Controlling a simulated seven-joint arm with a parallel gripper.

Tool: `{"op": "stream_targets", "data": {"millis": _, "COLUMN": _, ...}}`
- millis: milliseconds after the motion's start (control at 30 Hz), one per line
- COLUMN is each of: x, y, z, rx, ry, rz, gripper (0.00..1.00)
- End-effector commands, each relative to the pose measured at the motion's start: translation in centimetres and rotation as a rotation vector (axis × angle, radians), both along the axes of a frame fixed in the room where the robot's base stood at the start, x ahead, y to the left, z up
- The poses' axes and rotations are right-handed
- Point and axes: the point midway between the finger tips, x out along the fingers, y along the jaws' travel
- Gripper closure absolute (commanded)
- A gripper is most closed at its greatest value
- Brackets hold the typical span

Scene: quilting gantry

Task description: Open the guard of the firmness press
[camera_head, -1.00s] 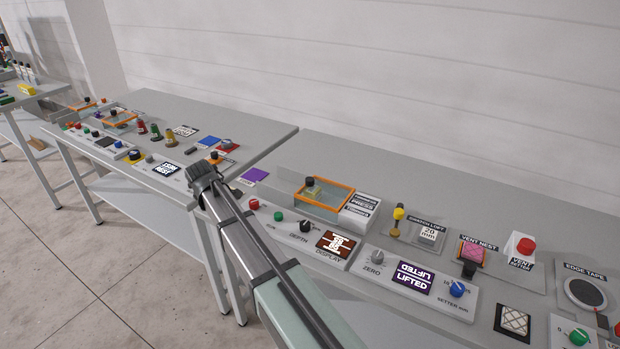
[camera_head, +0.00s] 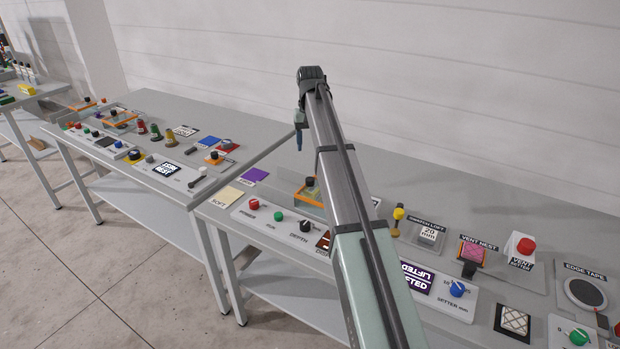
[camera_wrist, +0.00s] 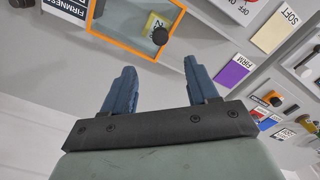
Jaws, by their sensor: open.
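The guard of the firmness press is a clear pane in an orange frame (camera_head: 303,197) with a black knob (camera_head: 310,181). In the head view it lies low over the press and my arm hides its right part. In the wrist view the orange frame (camera_wrist: 103,38) is at the top, with the knob (camera_wrist: 160,38) at its near right corner and a yellowish block seen through the pane. My gripper (camera_head: 299,148) hangs above and behind the guard, apart from it. In the wrist view its two blue fingers (camera_wrist: 157,70) are spread, with nothing between them.
Left of the press lie a purple FIRM card (camera_head: 255,175) and a cream SOFT card (camera_head: 227,196). A control panel with a red knob (camera_head: 254,204), a green knob (camera_head: 278,215) and a black depth knob (camera_head: 305,227) stands in front. The vent nest (camera_head: 473,252) is to the right.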

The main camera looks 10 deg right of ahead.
Motion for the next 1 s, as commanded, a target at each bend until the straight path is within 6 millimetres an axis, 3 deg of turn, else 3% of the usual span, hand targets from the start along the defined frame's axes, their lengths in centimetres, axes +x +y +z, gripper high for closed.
{"op": "stream_targets", "data": {"millis": 167, "x": -0.1, "y": 0.0, "z": -1.5, "rx": 0.001, "ry": 0.002, "rz": -0.003, "gripper": 0.41}}
{"op": "stream_targets", "data": {"millis": 700, "x": -0.1, "y": 0.0, "z": -10.6, "rx": 0.0, "ry": 0.002, "rz": -0.001, "gripper": 0.41}}
{"op": "stream_targets", "data": {"millis": 1000, "x": 0.0, "y": 0.0, "z": -13.3, "rx": 0.0, "ry": 0.001, "rz": 0.0, "gripper": 0.41}}
